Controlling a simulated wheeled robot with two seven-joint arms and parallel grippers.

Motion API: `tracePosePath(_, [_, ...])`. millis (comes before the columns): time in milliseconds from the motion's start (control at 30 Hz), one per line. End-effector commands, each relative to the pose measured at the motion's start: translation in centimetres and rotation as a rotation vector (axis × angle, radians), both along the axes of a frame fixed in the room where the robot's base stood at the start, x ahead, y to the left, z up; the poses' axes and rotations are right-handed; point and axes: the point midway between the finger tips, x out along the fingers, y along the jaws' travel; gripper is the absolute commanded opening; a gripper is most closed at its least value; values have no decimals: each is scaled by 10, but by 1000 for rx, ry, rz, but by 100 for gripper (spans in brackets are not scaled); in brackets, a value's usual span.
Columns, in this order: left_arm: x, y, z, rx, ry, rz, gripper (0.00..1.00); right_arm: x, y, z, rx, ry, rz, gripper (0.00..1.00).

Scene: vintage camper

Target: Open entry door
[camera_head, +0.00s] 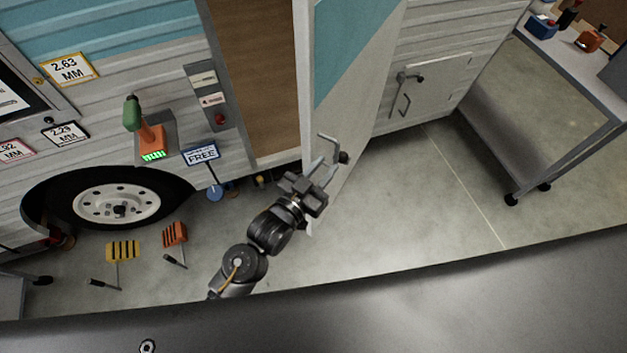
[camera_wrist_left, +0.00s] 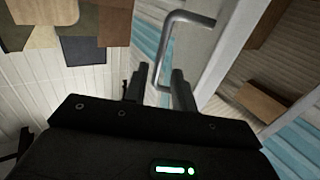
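The entry door (camera_head: 356,75), white with a teal upper part, stands swung outward from the camper, with the brown doorway (camera_head: 256,75) showing to its left. Its bent grey handle (camera_head: 329,141) is on the face toward me; it also shows in the left wrist view (camera_wrist_left: 186,17). My left gripper (camera_head: 323,170) is at the handle, fingers apart. In the left wrist view the handle's bar appears in the gap between the fingers (camera_wrist_left: 160,88); I cannot tell whether they touch it. My right gripper is not in view.
A wheeled metal table (camera_head: 590,80) with tools stands at the right. Open floor (camera_head: 430,200) lies right of the door. A camper wheel (camera_head: 117,200), a green-and-orange tool (camera_head: 150,135) and small striped signs (camera_head: 122,250) are at the left.

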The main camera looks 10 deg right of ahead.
Motion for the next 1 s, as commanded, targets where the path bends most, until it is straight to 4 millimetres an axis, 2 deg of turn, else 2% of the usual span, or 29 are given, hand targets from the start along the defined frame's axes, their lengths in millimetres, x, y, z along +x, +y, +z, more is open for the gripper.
tracePosePath(100, [-17, 16, -3, 0, 0, 0, 27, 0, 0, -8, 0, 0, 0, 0])
tracePosePath(333, [-34, 34, -1, -1, 0, -1, 27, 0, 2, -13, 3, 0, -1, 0])
tracePosePath(1000, [-36, 36, -4, 8, 4, 2, 27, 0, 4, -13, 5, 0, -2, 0])
